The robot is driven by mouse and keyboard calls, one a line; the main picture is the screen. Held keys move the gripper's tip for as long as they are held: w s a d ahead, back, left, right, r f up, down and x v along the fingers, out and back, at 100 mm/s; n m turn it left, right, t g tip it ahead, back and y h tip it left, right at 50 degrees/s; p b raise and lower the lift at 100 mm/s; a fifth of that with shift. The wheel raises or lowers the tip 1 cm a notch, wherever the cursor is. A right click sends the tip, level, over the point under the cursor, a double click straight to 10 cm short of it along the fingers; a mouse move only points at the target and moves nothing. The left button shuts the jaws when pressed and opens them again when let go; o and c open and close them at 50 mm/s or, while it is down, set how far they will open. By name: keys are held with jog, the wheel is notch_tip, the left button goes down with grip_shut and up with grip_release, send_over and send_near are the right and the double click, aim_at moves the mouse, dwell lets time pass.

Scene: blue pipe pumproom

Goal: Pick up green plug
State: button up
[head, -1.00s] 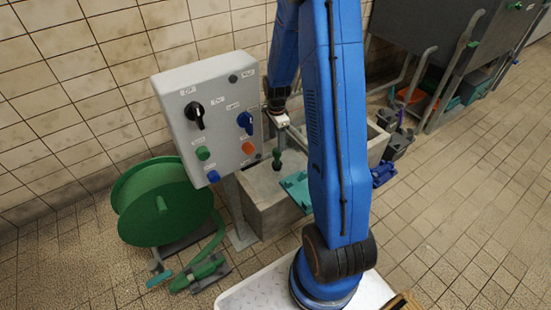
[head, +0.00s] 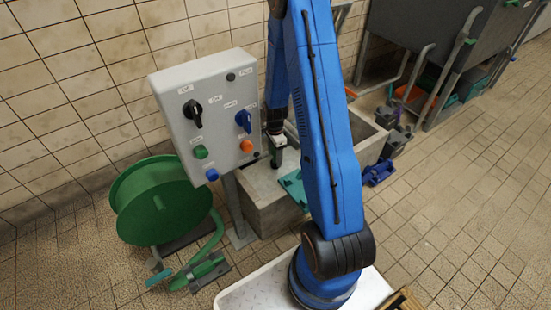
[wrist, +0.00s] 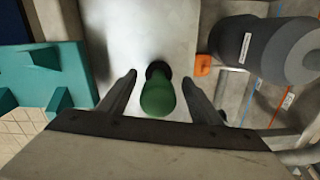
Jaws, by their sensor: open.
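The green plug (wrist: 158,97) stands on the grey concrete block's top (wrist: 150,30), with a dark base at its far end in the wrist view. My gripper (wrist: 160,82) is open, with one finger on each side of the plug and gaps showing between plug and fingers. In the head view my gripper (head: 276,150) points down over the concrete block (head: 262,212), behind the control box. The plug is mostly hidden there by the gripper.
A grey control box (head: 207,118) with knobs and buttons stands just left of my gripper. A teal part (head: 293,187) lies on the block, right of the gripper. A dark grey cylinder (wrist: 240,45) is close on the right in the wrist view. A green hose reel (head: 160,200) stands at left.

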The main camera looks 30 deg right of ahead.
aim_at(275, 161)
notch_tip(275, 161, down, 4)
jog(key=shift+s+f, duration=0.1)
jog(key=shift+f, duration=0.05)
jog(key=c, duration=1.2)
